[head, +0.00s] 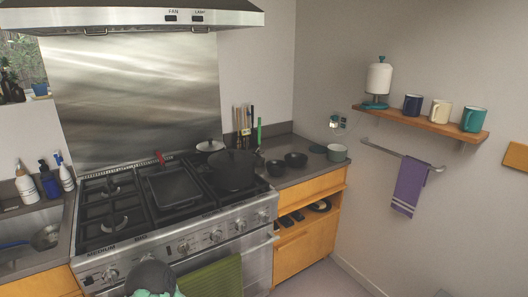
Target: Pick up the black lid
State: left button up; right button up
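A black lid (232,168) appears to sit on a dark round pan at the right rear of the stove. Its dark colour blends with the pan, so I cannot clearly tell where lid and pan meet. A lighter lid with a dark knob (210,145) lies behind it. Neither of my grippers can be made out in the head view. A dark rounded shape with teal at the bottom edge is probably part of my own body.
The stove (180,238) has a square black pan (173,187) left of the lid. Two dark bowls (296,159) and a light pot (337,152) stand on the right counter. Utensils (243,120) stand behind. A green towel (212,279) hangs on the oven front. A range hood overhangs the stove.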

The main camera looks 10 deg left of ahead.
aim_at(227, 160)
jog(key=i+l+u, duration=0.25)
jog(key=i+u, duration=0.15)
jog(key=i+l+u, duration=0.8)
jog(key=i+l, duration=0.15)
jog(key=l, duration=0.1)
